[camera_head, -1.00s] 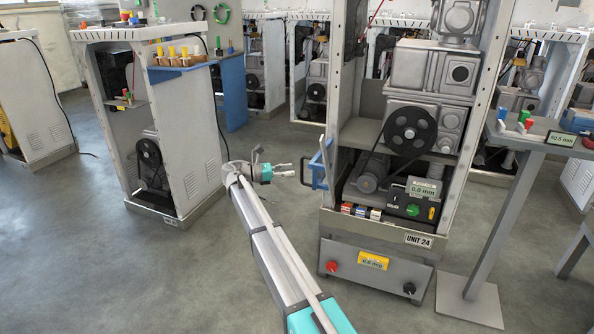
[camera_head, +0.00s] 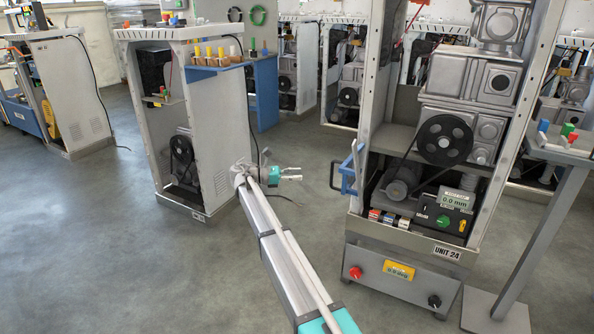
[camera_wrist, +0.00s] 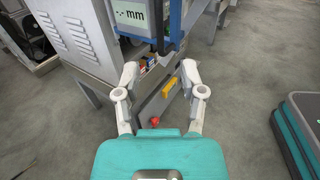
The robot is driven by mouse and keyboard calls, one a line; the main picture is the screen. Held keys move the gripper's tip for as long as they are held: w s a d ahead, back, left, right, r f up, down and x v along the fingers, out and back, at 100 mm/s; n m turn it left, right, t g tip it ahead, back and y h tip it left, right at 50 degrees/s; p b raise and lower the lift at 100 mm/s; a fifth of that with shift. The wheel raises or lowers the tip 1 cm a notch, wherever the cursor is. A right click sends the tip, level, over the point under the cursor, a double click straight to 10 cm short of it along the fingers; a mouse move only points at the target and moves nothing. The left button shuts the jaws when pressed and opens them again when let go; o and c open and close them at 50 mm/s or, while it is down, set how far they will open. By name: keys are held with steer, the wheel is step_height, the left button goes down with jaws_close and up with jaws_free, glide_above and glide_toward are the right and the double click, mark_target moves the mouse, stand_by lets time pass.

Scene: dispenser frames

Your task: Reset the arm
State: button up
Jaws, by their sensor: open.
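My gripper (camera_head: 291,173) is at the end of my extended arm in the head view, left of the open dispenser frame marked UNIT 24 (camera_head: 446,251). Its jaws are apart and nothing is between them. In the wrist view my gripper (camera_wrist: 165,84) shows two grey fingers spread apart. Beyond them is the lower front of a unit with a red knob (camera_wrist: 154,121) and a yellow label (camera_wrist: 167,87). The gripper appears clear of the unit.
A blue handle (camera_head: 349,172) sticks out from the left side of UNIT 24. Another dispenser frame (camera_head: 219,120) stands behind the gripper to the left. A side stand (camera_head: 545,212) is at right. Grey floor (camera_head: 110,260) is clear at left.

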steer(key=s+d+f+m+g+y, duration=0.1)
steer(key=s+d+f+m+y, duration=0.3)
steer(key=s+d+f, duration=0.35)
steer(key=s+d+f+m+g+y, duration=0.1)
steer(key=s+d+f+m+y, duration=0.35)
steer(key=s+d, duration=0.5)
steer(key=s+d+f+m+y, duration=0.1)
steer(key=s+f+m+y, duration=0.3)
steer(key=s, duration=0.6)
steer(key=s+d+f+m+y, duration=0.25)
steer(key=s+m+y, duration=0.25)
steer(key=s+m, duration=0.3)
step_height(320, 180, up, 36)
steer(key=a+n+p, duration=0.1)
steer(key=p, duration=3.5)
steer(key=shift+s+r, duration=0.2)
steer(key=shift+s, duration=0.25)
steer(key=shift+a+y, duration=0.1)
steer(key=shift+y, duration=0.15)
